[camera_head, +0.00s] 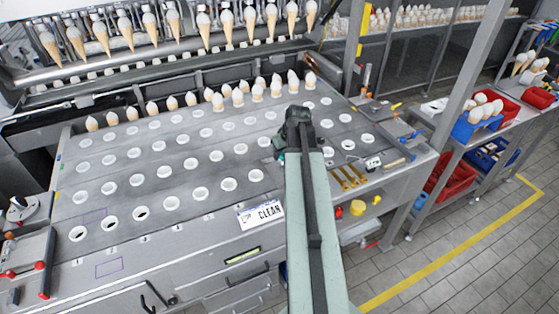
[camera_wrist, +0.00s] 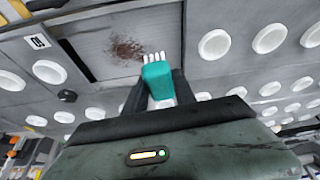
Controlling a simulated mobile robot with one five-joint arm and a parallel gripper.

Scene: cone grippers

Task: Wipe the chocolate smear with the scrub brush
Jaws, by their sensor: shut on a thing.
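The chocolate smear (camera_wrist: 127,48) is a brown speckled patch on a grey panel in the wrist view. My gripper (camera_wrist: 157,82) is shut on the scrub brush (camera_wrist: 157,76), which has a teal body and white bristle tufts. The bristle end lies just beside the smear in the picture, to its lower right; I cannot tell whether it touches the panel. In the head view my gripper (camera_head: 290,150) is over the right part of the holed worktop, and my arm hides the smear and most of the brush.
The grey worktop (camera_head: 160,170) has rows of white-rimmed holes, with several cones standing at its back. More cones (camera_head: 170,20) hang above. A "CLEAN" sign (camera_head: 260,213) is on the front edge. Yellow-brown tools (camera_head: 350,178) and a small white device (camera_head: 373,162) lie right of my arm.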

